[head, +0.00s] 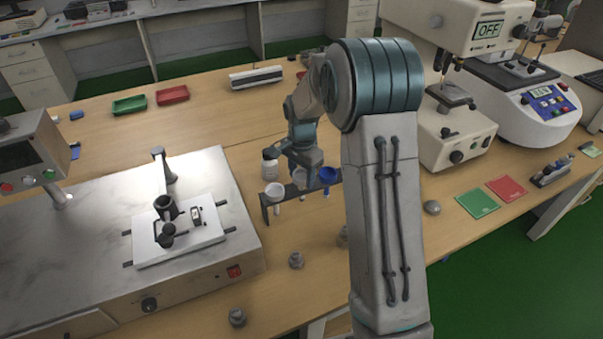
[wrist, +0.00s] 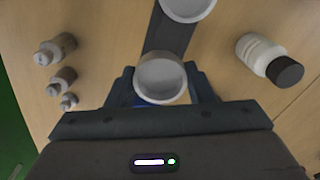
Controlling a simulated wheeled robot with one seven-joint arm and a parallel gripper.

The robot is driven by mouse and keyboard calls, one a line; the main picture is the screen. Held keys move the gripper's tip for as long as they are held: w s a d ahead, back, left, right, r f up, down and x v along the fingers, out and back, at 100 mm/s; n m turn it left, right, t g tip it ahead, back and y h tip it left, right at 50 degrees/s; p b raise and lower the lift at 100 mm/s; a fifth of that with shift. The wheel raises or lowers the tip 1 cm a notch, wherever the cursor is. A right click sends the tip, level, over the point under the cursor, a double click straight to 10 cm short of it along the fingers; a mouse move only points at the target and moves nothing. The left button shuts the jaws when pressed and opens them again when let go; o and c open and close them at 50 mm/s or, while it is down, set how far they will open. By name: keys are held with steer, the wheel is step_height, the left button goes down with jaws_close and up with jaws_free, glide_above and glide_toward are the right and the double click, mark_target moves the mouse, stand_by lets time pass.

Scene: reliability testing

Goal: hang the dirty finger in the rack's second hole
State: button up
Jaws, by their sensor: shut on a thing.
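My gripper (head: 304,172) is at the dark rack (head: 264,206), between a white funnel-shaped finger (head: 275,189) at its left and a blue one (head: 328,175) at its right. In the wrist view my gripper (wrist: 160,88) is shut on a pale, cup-topped finger (wrist: 160,72) with a greyish inside, which I take for the dirty finger. It lines up with the rack's strip (wrist: 170,38), at the middle place. The other white finger (wrist: 188,6) is at the top edge. The held finger's lower end is hidden, so I cannot tell whether it is in the hole.
A white bottle with a dark cap (wrist: 260,55) stands beside the rack. Several small grey pieces (wrist: 55,50) stand on the other side. A steel machine (head: 200,270) is left of the rack. Instruments (head: 455,130) stand at the right.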

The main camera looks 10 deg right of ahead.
steer(key=shift+f, duration=0.1)
steer(key=shift+f+b, duration=0.5)
steer(key=shift+f, duration=0.05)
steer(key=o, duration=1.7)
steer(key=shift+c, duration=0.2)
steer(key=shift+r, duration=0.1)
steer(key=shift+r+p, duration=2.3)
steer(key=shift+r, duration=1.1)
